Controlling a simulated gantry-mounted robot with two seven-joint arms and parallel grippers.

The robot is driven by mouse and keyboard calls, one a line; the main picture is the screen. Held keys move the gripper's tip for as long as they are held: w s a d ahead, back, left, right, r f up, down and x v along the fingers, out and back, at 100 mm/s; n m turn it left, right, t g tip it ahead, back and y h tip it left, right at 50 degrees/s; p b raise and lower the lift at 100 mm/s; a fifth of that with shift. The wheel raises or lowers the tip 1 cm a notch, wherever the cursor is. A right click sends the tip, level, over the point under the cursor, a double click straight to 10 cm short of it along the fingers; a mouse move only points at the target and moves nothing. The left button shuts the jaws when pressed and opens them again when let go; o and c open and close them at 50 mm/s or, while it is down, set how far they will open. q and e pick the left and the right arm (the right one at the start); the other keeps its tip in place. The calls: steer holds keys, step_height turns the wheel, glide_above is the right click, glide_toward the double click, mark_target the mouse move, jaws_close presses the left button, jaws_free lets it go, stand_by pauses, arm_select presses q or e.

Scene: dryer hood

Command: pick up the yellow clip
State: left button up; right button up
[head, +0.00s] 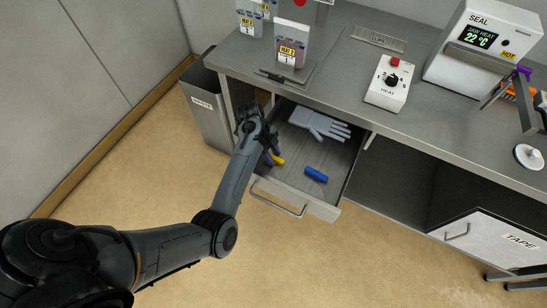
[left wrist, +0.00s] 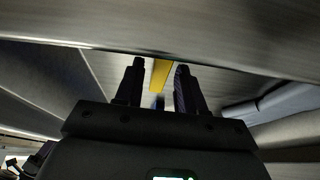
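The yellow clip (head: 279,160) lies in the open drawer (head: 292,177), near its left side. It is partly hidden by my left gripper (head: 271,155), which reaches down into that side of the drawer. In the left wrist view, the yellow clip (left wrist: 160,73) shows as a yellow strip between the two fingers of my left gripper (left wrist: 157,75). The fingers are apart, with gaps beside the strip, and I cannot tell whether either touches it. My right gripper is not in view.
A blue piece (head: 316,174) and a grey glove (head: 320,124) lie in the drawer, right of my gripper. The counter (head: 340,90) overhangs the drawer's back. A grey bin (head: 208,105) stands left. The heat control box (head: 389,83) and sealer (head: 484,45) stand on the counter.

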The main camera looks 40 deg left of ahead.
arm_select(q)
jaws_close()
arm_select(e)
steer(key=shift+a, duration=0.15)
arm_select(q)
steer(key=shift+r, duration=0.1)
